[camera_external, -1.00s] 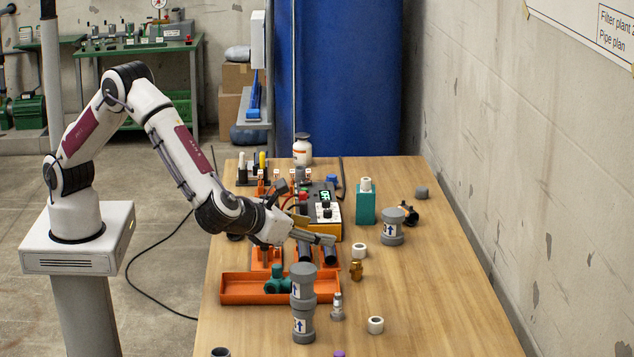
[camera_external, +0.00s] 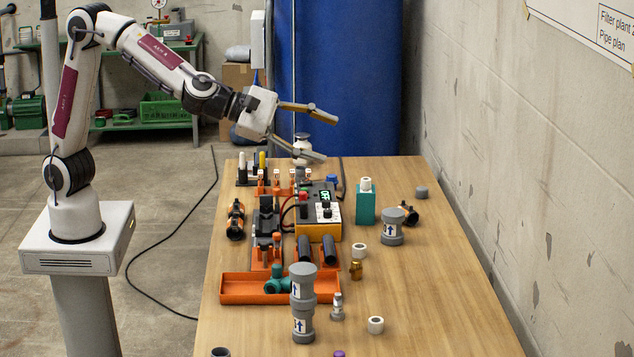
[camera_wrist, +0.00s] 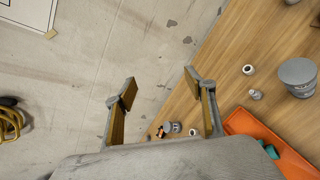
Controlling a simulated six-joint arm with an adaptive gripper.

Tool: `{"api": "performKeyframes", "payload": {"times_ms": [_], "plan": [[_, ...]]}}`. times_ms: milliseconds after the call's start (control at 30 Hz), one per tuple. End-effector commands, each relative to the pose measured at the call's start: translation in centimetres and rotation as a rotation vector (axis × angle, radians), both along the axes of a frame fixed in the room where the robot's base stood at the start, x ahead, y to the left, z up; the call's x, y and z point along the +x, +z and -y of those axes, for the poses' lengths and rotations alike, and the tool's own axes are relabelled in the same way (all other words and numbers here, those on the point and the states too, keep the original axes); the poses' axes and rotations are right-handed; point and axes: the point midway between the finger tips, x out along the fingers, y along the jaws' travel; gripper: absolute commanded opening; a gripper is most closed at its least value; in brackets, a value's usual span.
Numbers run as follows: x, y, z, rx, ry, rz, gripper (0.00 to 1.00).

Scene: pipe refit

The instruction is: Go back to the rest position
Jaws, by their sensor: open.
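My gripper (camera_external: 325,138) is raised above the back part of the workbench, its two fingers spread wide with nothing between them. In the external view it overlaps the white bottle (camera_external: 302,146) from this angle, and I cannot tell how far apart they are in depth.
The wooden workbench (camera_external: 450,310) holds an orange tray (camera_external: 235,288) with a teal fitting, a yellow-black device (camera_external: 327,212), a teal box (camera_external: 365,206) and grey pipe fittings (camera_external: 303,303). A blue barrel-like column (camera_external: 350,80) stands behind. The bench's front right is clear.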

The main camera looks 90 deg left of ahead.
Motion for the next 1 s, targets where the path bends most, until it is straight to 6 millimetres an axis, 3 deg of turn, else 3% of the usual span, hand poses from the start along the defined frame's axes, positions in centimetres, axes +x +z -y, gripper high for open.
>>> {"api": "performKeyframes", "payload": {"times_ms": [200,467,733,1000], "plan": [[-3.3,2.5,-1.2,0.215,-0.197,0.015,0.55],[-8.4,3.6,-2.8,0.496,-0.423,0.027,0.55],[-14.6,3.0,-5.2,0.8,-0.649,0.021,0.55],[-21.4,0.8,-8.5,1.104,-0.87,-0.014,0.55]]}}
